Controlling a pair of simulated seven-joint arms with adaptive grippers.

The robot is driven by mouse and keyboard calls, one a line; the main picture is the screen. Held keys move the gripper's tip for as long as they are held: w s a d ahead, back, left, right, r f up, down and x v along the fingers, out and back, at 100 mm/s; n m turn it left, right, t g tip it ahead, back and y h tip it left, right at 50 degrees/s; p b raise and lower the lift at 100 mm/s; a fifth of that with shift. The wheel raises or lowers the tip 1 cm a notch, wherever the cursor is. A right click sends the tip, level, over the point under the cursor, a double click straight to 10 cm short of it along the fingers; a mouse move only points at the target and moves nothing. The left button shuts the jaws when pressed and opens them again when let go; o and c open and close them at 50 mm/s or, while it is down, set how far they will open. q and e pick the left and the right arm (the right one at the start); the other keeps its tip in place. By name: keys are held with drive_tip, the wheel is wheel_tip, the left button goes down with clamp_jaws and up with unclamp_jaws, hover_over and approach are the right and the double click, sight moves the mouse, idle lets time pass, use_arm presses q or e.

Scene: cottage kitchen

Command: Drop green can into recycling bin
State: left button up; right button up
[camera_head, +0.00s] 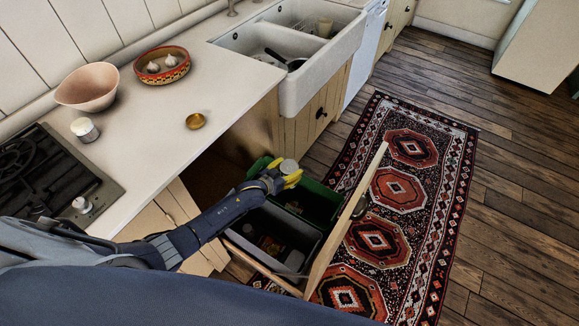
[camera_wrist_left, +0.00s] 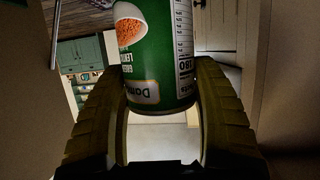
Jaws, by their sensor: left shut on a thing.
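My left gripper (camera_head: 290,178) reaches in from the left over the pulled-out bin drawer in the head view. It is shut on the green can (camera_wrist_left: 158,60), whose label shows in the left wrist view between the two fingers. In the head view only the can's pale round end (camera_head: 289,166) shows clearly. The can is above or at the edge of the green bin (camera_head: 327,214) in the drawer; its exact height is hard to tell. A dark grey bin (camera_head: 303,232) with several items in it sits nearer in the same drawer. My right gripper is not in view.
The wooden drawer front (camera_head: 350,215) stands upright on the right of the bins. The counter (camera_head: 160,125) edge is to the left, with a pink bowl (camera_head: 88,88) and a stove (camera_head: 45,175). A white sink (camera_head: 296,88) is behind. A patterned rug (camera_head: 437,190) covers the floor.

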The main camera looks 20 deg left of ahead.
use_arm(q)
drive_tip(key=shift+f, duration=2)
drive_tip(key=o, duration=1.3)
drive_tip(key=shift+c, duration=0.2)
drive_tip(key=v, duration=1.2)
